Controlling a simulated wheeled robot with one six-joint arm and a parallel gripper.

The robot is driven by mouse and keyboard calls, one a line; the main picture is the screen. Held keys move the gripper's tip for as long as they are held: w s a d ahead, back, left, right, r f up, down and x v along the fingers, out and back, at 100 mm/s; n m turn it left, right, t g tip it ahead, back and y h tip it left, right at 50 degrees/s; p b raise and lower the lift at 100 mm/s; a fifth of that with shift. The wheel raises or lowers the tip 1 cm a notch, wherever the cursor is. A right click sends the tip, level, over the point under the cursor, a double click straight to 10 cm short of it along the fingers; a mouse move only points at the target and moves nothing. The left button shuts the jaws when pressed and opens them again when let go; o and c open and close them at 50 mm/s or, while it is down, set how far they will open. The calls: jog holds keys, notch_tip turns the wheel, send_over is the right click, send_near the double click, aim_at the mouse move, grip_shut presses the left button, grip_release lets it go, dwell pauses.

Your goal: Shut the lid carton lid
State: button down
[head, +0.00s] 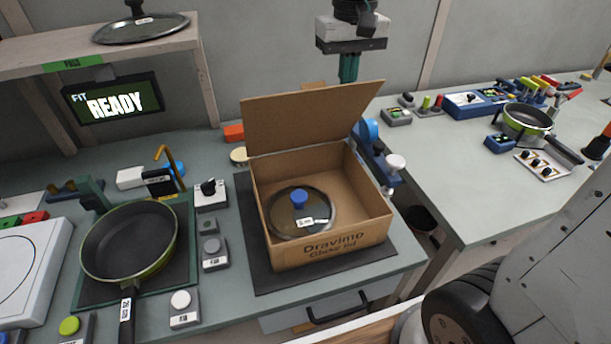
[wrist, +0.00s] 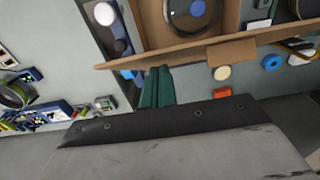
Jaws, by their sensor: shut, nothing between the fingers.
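The brown cardboard carton (head: 330,248) stands on a dark mat, its lid (head: 310,118) raised and leaning slightly back. A glass pan lid with a blue knob (head: 300,205) lies inside; the wrist view also shows it (wrist: 187,14). My gripper (head: 348,70) is shut and empty, its green fingers pointing down behind the raised lid near its right end. In the head view the lid hides the fingertips. In the wrist view the fingers (wrist: 156,78) are close to the lid's edge (wrist: 200,46); I cannot tell whether they touch.
A green-rimmed frying pan (head: 130,242) and several control boxes stand left of the carton. A blue and white fixture (head: 380,160) stands close on its right. A shelf with a READY display (head: 112,102) is at the back left. Another bench with tools (head: 460,150) is at right.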

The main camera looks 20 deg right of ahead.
notch_tip(320, 180, down, 12)
dwell(7.5)
